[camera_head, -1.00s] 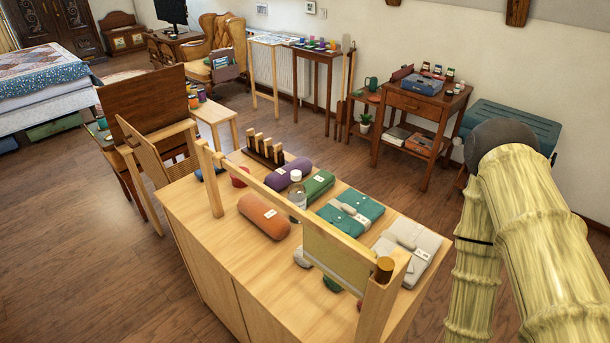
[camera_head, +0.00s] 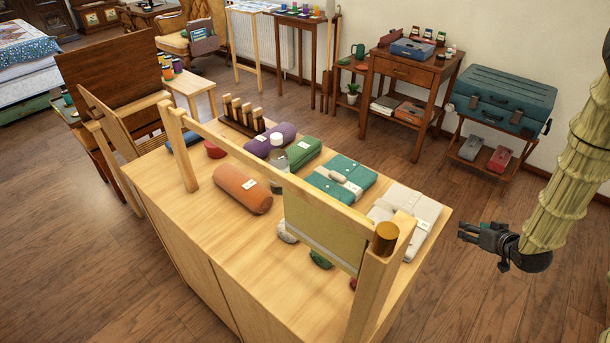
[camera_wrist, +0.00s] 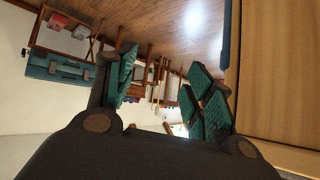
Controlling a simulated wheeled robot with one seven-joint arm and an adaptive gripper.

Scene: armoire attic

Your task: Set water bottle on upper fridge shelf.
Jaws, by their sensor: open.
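A clear water bottle with a pale cap (camera_head: 277,139) stands on the light wooden cabinet top (camera_head: 180,210), partly behind a wooden rail. It is between the orange roll and the purple and green rolls. My gripper (camera_head: 464,232) is open and empty, to the right of the cabinet and apart from it. In the wrist view my gripper's teal-padded fingers (camera_wrist: 160,85) are spread with nothing between them. No fridge is recognisable in these frames.
An orange roll (camera_head: 243,188), a green roll (camera_head: 303,152), teal folded cloth (camera_head: 350,172) and several stones crowd the top. A wooden frame (camera_head: 380,270) rises along its near edge. Teal cases (camera_head: 505,98) stand at the back right. Floor right of the cabinet is clear.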

